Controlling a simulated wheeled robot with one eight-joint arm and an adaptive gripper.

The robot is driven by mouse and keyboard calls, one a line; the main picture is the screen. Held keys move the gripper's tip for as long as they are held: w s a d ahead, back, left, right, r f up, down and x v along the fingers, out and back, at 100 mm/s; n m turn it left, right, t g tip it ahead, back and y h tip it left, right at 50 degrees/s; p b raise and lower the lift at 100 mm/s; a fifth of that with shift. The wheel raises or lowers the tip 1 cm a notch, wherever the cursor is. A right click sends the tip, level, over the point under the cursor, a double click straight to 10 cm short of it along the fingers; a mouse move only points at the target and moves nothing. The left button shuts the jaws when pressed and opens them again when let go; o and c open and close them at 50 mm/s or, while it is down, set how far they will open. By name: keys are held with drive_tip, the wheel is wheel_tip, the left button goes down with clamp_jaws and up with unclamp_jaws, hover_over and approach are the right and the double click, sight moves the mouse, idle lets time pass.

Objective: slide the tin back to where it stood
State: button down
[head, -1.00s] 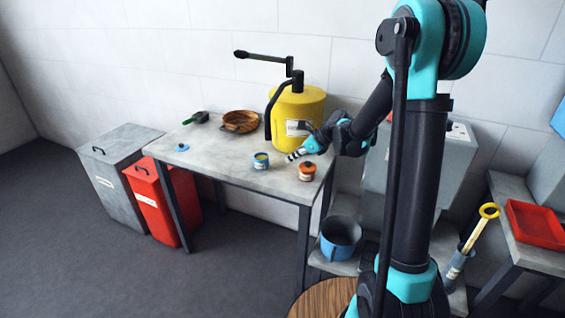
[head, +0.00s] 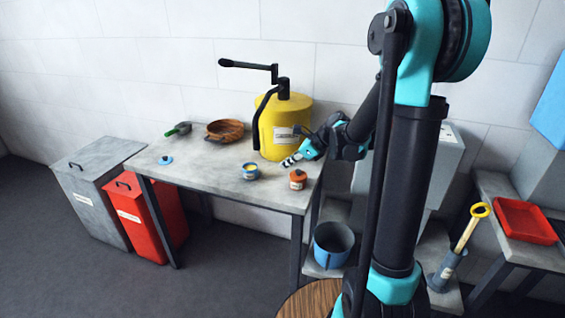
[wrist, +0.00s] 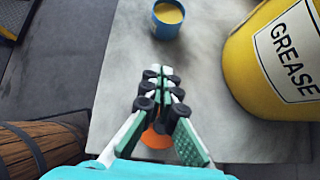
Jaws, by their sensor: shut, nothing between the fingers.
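A yellow grease drum (head: 285,125) with a black pump handle stands close behind my gripper. A blue lid (head: 165,160), a scoop (head: 179,129) and a brown bowl (head: 225,130) lie further left. The table between lid and blue tin is clear.

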sight(255, 168)
drive_tip(key=x, duration=0.8)
drive_tip(key=shift+a+r, duration=0.1)
drive_tip(key=shift+r, duration=0.1)
drive_tip(key=shift+w+a+r, duration=0.1)
drive_tip(key=shift+w+a, duration=0.1)
drive_tip(key=shift+a, duration=0.35)
drive_tip(key=shift+w+a, duration=0.2)
drive_tip(key=shift+a, duration=0.3)
drive_tip(key=shift+w+a, duration=0.25)
drive_tip(key=shift+a, duration=0.25)
drive_tip(key=shift+a, duration=0.1)
drive_tip(key=a, duration=0.1)
drive_tip(key=w+a, duration=0.1)
drive_tip(key=a, duration=0.1)
drive_tip(key=shift+w+a, duration=0.1)
drive_tip(key=shift+w, duration=0.1)
